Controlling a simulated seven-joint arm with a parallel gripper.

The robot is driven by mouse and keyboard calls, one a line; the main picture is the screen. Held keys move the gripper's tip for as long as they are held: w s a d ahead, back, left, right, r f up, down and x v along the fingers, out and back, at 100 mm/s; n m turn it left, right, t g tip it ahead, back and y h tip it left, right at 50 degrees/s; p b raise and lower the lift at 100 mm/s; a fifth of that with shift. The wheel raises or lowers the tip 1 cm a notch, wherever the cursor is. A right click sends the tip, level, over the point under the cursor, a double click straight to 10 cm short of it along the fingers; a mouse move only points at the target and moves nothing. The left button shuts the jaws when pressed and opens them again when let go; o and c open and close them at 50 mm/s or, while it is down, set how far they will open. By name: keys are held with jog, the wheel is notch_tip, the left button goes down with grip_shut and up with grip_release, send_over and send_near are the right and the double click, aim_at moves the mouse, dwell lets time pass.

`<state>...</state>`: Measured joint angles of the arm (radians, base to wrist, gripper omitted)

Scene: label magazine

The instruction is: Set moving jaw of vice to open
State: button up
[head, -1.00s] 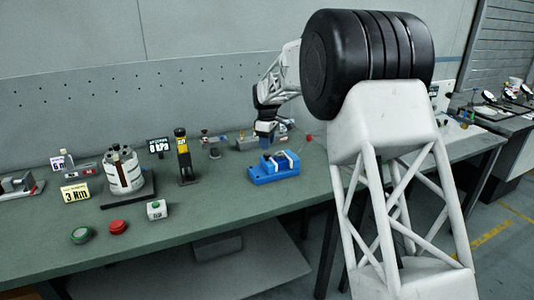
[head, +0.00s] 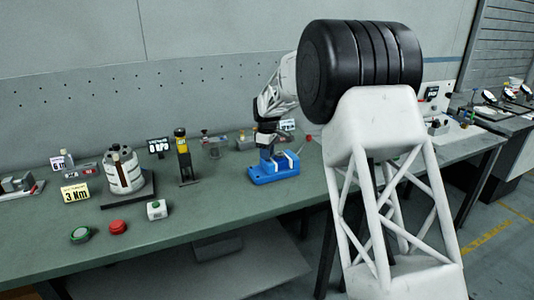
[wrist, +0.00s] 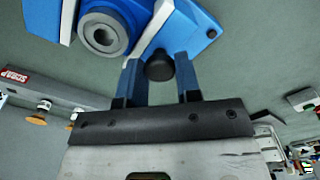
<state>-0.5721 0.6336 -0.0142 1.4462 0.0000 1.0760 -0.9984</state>
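The blue vice (head: 262,177) with pale jaw faces sits on the green bench. In the wrist view, the vice's blue body (wrist: 206,20) fills the top, with a pale jaw strip and a round grey ring on it. A black round knob (wrist: 160,68) shows by the vice, between the tips of my gripper's two blue fingers. My gripper (head: 267,150) points down at the vice's rear side. Its fingers (wrist: 160,75) are spread, one on each side of the knob; I cannot tell whether they touch it. My gripper hides part of the vice in the head view.
A yellow and black upright device (head: 183,150) and a white cylindrical unit (head: 122,172) stand left of the vice. A red button (head: 118,227), a green button (head: 80,235) and a small white box (head: 157,210) lie near the front edge. Bench in front of the vice is clear.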

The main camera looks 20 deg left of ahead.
grip_shut()
jog(key=shift+s+a, duration=0.95)
jog(key=o, duration=0.5)
grip_release()
jog(key=shift+a, duration=0.1)
jog(key=shift+r, duration=3.9)
